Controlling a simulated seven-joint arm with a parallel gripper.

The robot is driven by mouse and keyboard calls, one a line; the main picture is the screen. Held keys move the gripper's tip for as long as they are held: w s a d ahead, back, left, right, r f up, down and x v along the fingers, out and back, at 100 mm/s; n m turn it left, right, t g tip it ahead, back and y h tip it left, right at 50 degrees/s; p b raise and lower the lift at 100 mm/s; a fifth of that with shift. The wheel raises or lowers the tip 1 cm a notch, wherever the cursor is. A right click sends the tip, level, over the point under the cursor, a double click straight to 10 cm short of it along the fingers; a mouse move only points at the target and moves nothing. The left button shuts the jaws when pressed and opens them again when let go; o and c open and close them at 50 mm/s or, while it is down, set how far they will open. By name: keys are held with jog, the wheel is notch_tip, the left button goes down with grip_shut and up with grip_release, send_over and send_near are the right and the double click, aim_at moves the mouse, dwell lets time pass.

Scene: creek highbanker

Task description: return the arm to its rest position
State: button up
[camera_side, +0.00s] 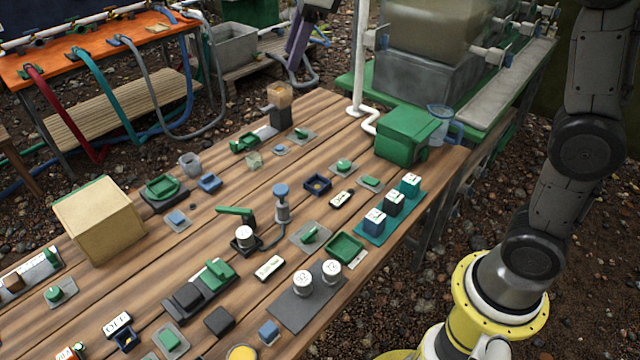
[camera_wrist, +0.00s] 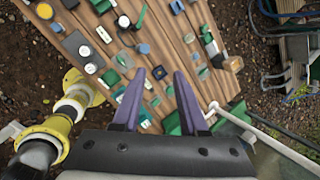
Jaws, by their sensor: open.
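My gripper (camera_wrist: 160,74) has two purple fingers that stand apart with nothing between them in the wrist view. In the side view part of my gripper (camera_side: 298,42) shows at the top edge, high above the far end of the wooden table (camera_side: 330,110). The rest of it is cut off by the frame. My arm rises at the right of the side view from a yellow base and leaves the frame at the top. In the wrist view the tabletop (camera_wrist: 178,28) lies well below the fingers.
The table carries several switches, knobs, labelled blocks and a tan box (camera_side: 98,218). A green box (camera_side: 405,135) and a clear jug (camera_side: 440,122) stand at its far right. A white pipe (camera_side: 361,60) rises near the far end. An orange bench (camera_side: 90,45) with hoses stands behind.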

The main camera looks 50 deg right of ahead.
jog(key=s+d+n+t, duration=0.1)
jog(key=s+d+n, duration=0.1)
jog(key=s+n, duration=0.5)
jog(key=s+d+n, duration=0.2)
jog(key=s, duration=0.9)
jog(key=s+f+n, duration=1)
jog(key=f+n, duration=0.1)
jog(key=n, duration=0.5)
jog(key=shift+s+f+n, duration=0.2)
jog(key=shift+s+n, duration=0.1)
jog(key=shift+n, duration=0.1)
